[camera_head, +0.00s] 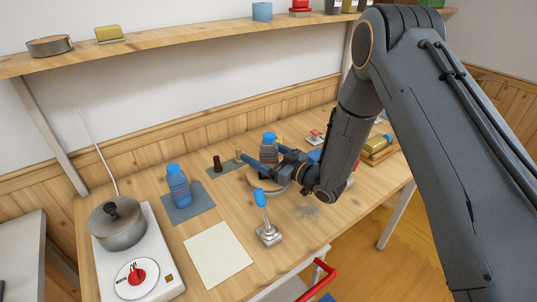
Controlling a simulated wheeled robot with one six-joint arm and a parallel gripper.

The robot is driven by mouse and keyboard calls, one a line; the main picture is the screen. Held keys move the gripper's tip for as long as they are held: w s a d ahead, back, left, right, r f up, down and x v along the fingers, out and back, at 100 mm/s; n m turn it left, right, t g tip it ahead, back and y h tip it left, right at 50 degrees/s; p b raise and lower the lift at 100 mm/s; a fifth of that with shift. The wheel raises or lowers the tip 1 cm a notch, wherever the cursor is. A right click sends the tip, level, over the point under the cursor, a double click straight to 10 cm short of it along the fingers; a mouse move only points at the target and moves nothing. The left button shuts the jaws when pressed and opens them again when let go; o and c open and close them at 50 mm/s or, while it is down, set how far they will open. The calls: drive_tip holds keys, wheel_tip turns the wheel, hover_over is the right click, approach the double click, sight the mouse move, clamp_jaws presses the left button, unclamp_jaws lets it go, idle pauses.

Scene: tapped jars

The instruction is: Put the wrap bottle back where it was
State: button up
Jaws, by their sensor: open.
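A blue bottle (178,187) with a blue cap and a band around its body stands upright on a blue-grey mat (203,208), left of the middle of the bench. A second, dark banded bottle (269,153) with a blue cap stands farther back, close to my gripper. I cannot tell for sure which one is the wrap bottle.
A pot (118,226) sits on a white hotplate (160,270) at the left. A blank sheet (218,256) and a blue-knobbed lever (268,234) are in front. A small dark bottle (217,163) stands behind. A wooden shelf (180,40) runs above the bench (150,183).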

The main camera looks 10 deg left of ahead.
drive_tip(key=shift+w+a, duration=0.1)
drive_tip(key=shift+a, duration=0.05)
drive_tip(key=c, duration=1.4)
drive_tip(key=shift+c, duration=0.4)
drive_tip(key=shift+r, duration=0.2)
